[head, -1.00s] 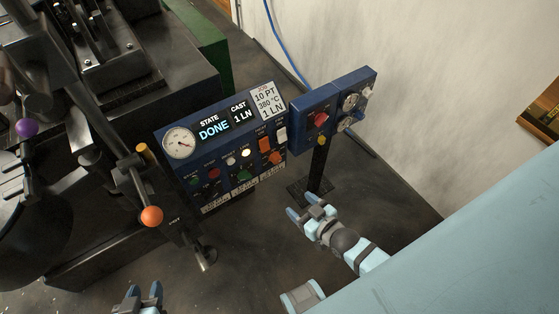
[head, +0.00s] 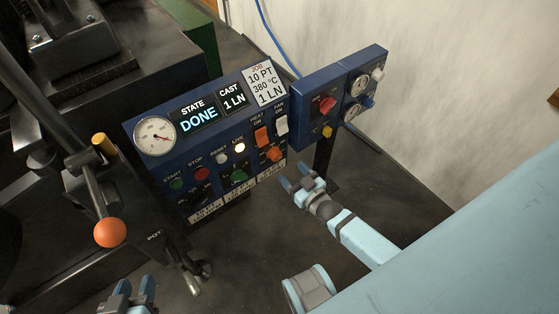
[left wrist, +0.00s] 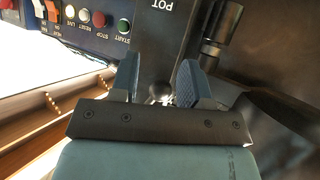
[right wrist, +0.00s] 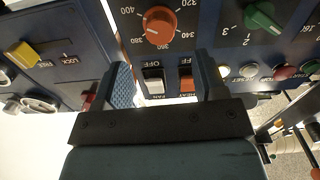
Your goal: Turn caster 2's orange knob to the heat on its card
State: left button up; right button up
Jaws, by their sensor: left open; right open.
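The orange knob (head: 275,154) is on the blue control panel (head: 160,180), below the orange heat switch (head: 261,136). In the right wrist view the knob (right wrist: 159,27) sits in a dial numbered from 320 to 400; its exact setting is hard to read. The white job card (head: 264,84) reads 10 PT, 380 °C, 1 LN. My right gripper (head: 297,178) is open and empty, just below and right of the knob, apart from it. My left gripper (head: 135,288) is open and empty at the lower left, away from the panel.
A blue side box (head: 310,98) with a red knob (head: 327,104), a yellow knob and gauges adjoins the panel's right. A lever with an orange ball (head: 110,232) stands left. A green knob (head: 239,175) is beside the orange one.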

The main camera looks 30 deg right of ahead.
aim_at(278, 158)
jog(key=w, duration=0.4)
jog(key=w+b, duration=0.1)
jog(key=w, duration=0.1)
jog(key=shift+a+f, duration=0.1)
jog(key=shift+a, duration=0.3)
jog(key=shift+w, duration=0.25)
jog(key=shift+w+a, duration=0.1)
jog(key=shift+w, duration=0.1)
pick_arm(q)
jog(key=shift+w+d+r+t+h, duration=0.15)
jog(key=shift+w+d+r+t, duration=0.1)
jog(key=shift+r, duration=0.3)
jog(key=shift+w+d+r+t+h, duration=0.15)
jog(key=shift+w+d+r+t, duration=0.1)
jog(key=shift+r, duration=0.25)
pick_arm(e)
jog(key=c, duration=0.9)
